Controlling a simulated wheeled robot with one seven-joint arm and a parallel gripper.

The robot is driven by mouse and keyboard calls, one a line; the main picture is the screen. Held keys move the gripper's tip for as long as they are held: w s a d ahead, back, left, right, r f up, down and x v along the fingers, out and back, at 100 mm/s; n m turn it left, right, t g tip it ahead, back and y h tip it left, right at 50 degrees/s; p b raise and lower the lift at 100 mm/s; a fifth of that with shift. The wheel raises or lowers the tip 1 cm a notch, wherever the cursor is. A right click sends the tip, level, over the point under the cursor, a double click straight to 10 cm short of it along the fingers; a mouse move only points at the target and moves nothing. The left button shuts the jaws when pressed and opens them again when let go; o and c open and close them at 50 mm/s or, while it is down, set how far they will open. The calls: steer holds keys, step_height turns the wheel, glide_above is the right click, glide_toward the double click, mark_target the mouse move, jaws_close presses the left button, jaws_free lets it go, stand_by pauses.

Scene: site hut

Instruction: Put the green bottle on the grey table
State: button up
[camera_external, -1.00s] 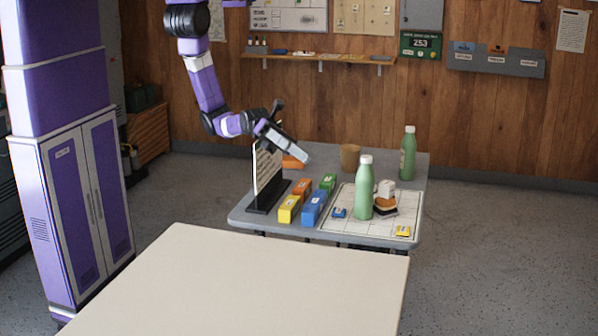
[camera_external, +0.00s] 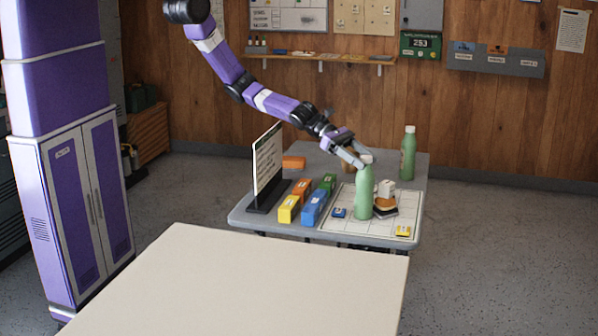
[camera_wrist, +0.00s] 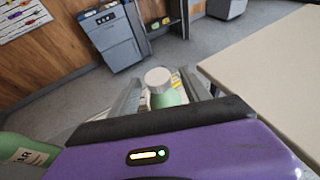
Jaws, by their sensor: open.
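A green bottle (camera_external: 363,190) with a white cap stands upright on a white gridded board (camera_external: 340,226) on the grey table (camera_external: 240,217). A second green bottle (camera_external: 408,155) with a white cap stands upright at the table's back right; part of a labelled green bottle (camera_wrist: 25,150) shows at the left of the wrist view. My gripper (camera_external: 357,157) is open, at the cap of the nearer bottle. In the wrist view, that bottle's white cap (camera_wrist: 158,78) shows between my two spread fingers. Whether they touch it I cannot tell.
Orange, yellow, blue and green blocks (camera_external: 313,205) and an upright panel (camera_external: 268,165) stand left of the board. Small items (camera_external: 386,203) crowd the nearer bottle's right side. A brown cup is partly hidden behind my gripper. A bare cream table (camera_external: 235,280) is in front.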

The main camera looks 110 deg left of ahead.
mark_target(373, 177)
steer(key=shift+p+x, duration=0.35)
steer(key=shift+x, duration=1.7)
steer(key=shift+c, duration=0.3)
steer(key=shift+r, duration=0.1)
jaws_close()
